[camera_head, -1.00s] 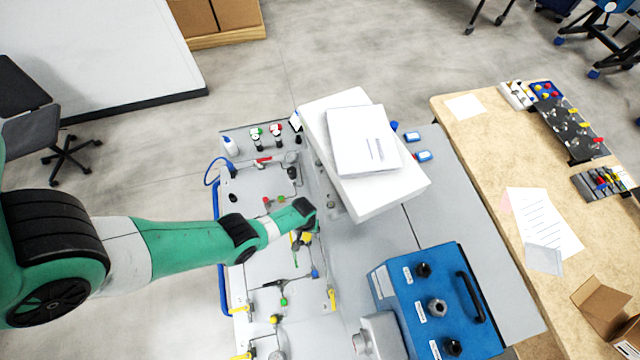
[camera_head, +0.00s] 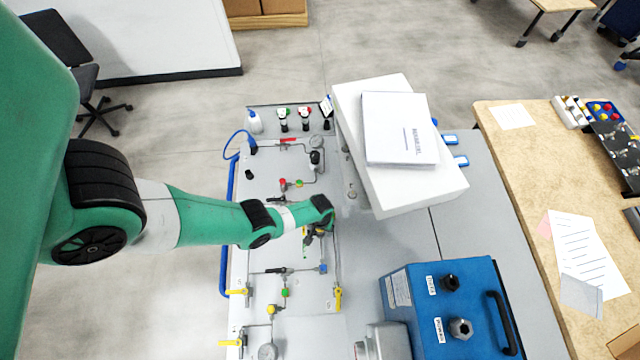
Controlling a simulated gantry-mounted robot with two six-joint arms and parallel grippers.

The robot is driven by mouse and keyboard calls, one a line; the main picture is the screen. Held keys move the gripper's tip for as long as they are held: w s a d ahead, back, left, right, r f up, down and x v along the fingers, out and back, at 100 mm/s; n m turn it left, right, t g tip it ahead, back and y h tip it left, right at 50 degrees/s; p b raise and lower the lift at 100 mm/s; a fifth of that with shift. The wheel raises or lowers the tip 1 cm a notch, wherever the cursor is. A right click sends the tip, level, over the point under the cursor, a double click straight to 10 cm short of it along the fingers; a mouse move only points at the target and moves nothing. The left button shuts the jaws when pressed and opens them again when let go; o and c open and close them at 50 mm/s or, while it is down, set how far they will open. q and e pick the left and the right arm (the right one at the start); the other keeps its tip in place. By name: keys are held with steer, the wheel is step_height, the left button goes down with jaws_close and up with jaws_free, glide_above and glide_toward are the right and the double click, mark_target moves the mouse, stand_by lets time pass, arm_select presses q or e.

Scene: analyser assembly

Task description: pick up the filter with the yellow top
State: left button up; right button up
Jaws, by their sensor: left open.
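My left gripper (camera_head: 312,236) reaches in from the left over the grey panel (camera_head: 260,215) and points down near its right edge. It is open, small and partly hidden by its own wrist. A small yellow part (camera_head: 305,231) shows beside the fingers; I cannot tell whether it is the yellow top of the filter or whether the fingers touch it. Other yellow parts on the panel are a lever at the lower right (camera_head: 338,298) and a round knob (camera_head: 271,310). No filter with a yellow top can be made out clearly. My right gripper is not in view.
A white box (camera_head: 440,195) with papers on it stands right of my wrist. A blue instrument case (camera_head: 465,285) stands at the lower right. Small bottles and black-bodied fittings (camera_head: 284,122) line the panel's far edge. A wooden bench (camera_head: 515,150) stands at the far right.

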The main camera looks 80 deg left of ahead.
arm_select(q)
jaws_close()
stand_by(0.4)
steer(key=shift+r, duration=0.1)
